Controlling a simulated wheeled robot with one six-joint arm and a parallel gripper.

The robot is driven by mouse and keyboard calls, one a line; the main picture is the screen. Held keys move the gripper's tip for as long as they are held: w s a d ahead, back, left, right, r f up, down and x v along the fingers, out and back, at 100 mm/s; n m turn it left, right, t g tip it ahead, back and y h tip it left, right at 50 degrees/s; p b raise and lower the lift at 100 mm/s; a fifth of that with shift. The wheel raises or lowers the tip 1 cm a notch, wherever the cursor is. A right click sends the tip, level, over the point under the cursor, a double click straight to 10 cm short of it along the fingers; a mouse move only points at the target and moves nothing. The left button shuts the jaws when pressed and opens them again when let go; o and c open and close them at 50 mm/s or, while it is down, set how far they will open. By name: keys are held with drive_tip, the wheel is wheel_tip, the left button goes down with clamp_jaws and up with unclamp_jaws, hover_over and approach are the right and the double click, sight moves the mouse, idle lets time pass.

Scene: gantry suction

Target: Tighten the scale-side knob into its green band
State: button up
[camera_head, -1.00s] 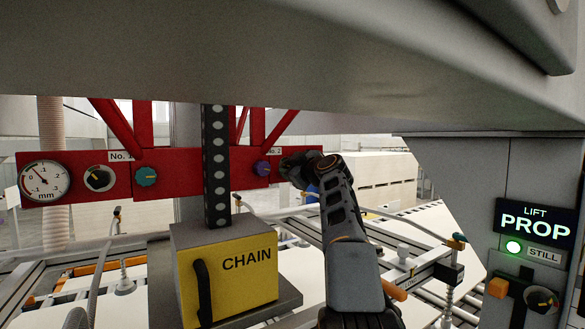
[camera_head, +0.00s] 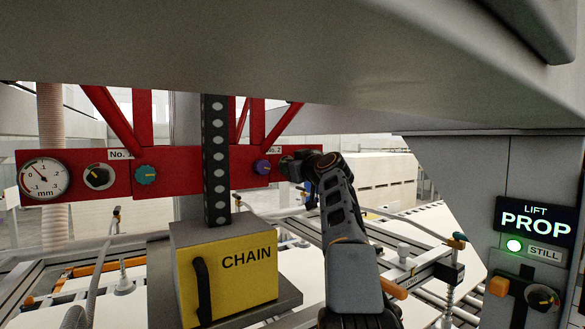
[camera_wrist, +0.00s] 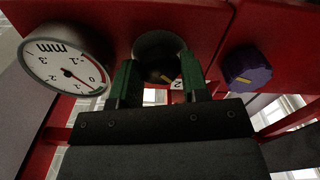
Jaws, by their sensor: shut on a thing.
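A dark round knob (camera_wrist: 158,52) with a yellow pointer line sits on the red beam between my fingers in the wrist view, which appears upside down. My gripper (camera_wrist: 157,72) is shut on its rim, one green-tinted finger on each side. In the wrist view a white round mm gauge (camera_wrist: 68,62) is at left of the knob; its needle points near 0. A purple knob (camera_wrist: 247,68) is at right. In the head view my gripper (camera_head: 291,165) is right of the purple knob (camera_head: 263,167) and hides the dark knob. I cannot make out a green band around the knob.
The left end of the red beam (camera_head: 65,170) carries another mm gauge (camera_head: 44,178), a black knob (camera_head: 98,177) and a teal knob (camera_head: 146,175). A yellow CHAIN box (camera_head: 228,270) stands in front. A LIFT PROP sign (camera_head: 535,218) with a lit green lamp is at right.

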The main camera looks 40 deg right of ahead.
drive_tip(key=o, duration=0.9)
drive_tip(key=shift+s, duration=0.15)
drive_tip(key=s+b, duration=0.2)
drive_tip(key=s, duration=0.2)
drive_tip(key=s+b, duration=0.2)
drive_tip(key=s, duration=0.3)
drive_tip(key=s+b, duration=0.3)
drive_tip(key=s, duration=0.1)
drive_tip(key=shift+s+a, duration=0.3)
drive_tip(key=shift+a, duration=0.1)
drive_tip(key=shift+r, duration=0.1)
